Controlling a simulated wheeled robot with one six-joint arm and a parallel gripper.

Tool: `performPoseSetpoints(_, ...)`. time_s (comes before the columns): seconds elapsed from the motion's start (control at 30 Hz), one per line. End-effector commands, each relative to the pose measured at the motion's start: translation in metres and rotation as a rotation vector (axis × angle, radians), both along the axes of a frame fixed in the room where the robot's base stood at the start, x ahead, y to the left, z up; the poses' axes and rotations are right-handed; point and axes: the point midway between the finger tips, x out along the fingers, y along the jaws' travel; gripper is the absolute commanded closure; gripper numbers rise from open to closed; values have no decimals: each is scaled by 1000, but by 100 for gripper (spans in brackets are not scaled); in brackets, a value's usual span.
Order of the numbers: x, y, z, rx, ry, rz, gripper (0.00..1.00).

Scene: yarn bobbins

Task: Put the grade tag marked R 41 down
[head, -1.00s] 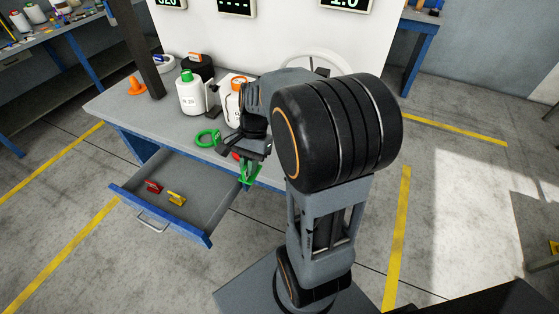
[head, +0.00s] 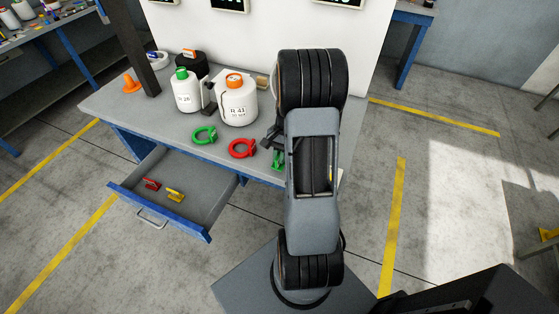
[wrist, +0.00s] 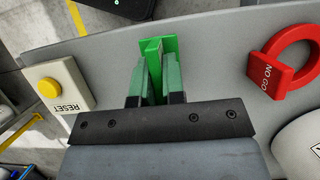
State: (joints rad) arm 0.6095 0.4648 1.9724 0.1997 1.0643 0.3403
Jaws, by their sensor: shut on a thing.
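My gripper (wrist: 154,78) is shut on a green tag (wrist: 153,50), which juts out beyond the fingertips in the wrist view. No marking on the tag is readable. In the head view the green tag (head: 277,158) shows just left of my arm, near the table's front edge and right of the red ring. My arm hides most of the gripper there. I cannot tell whether the tag touches the grey tabletop (head: 215,158). A white bobbin with an orange top, labelled R 41 (head: 238,108), stands upright behind the red ring.
A red NO GO ring (head: 242,149) and a green ring (head: 204,135) lie on the table. A green-topped white bobbin (head: 186,95) stands at left. The open drawer (head: 205,205) holds red (head: 152,184) and yellow (head: 175,195) tags. A RESET button box (wrist: 60,85) is nearby.

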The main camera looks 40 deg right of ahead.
Motion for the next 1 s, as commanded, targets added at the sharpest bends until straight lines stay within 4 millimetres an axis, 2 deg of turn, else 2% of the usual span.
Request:
performPoseSetpoints(0.2, -1, 1, -24, 2, 4, 0, 100)
performPoseSetpoints(0.67, 0, 1, -31, 1, 2, 0, 100)
performPoseSetpoints(0.7, 0, 1, -31, 1, 2, 0, 88)
performPoseSetpoints(0.93, 0, 1, -30, 1, 2, 0, 66)
performPoseSetpoints(1.0, 0, 1, -30, 1, 2, 0, 65)
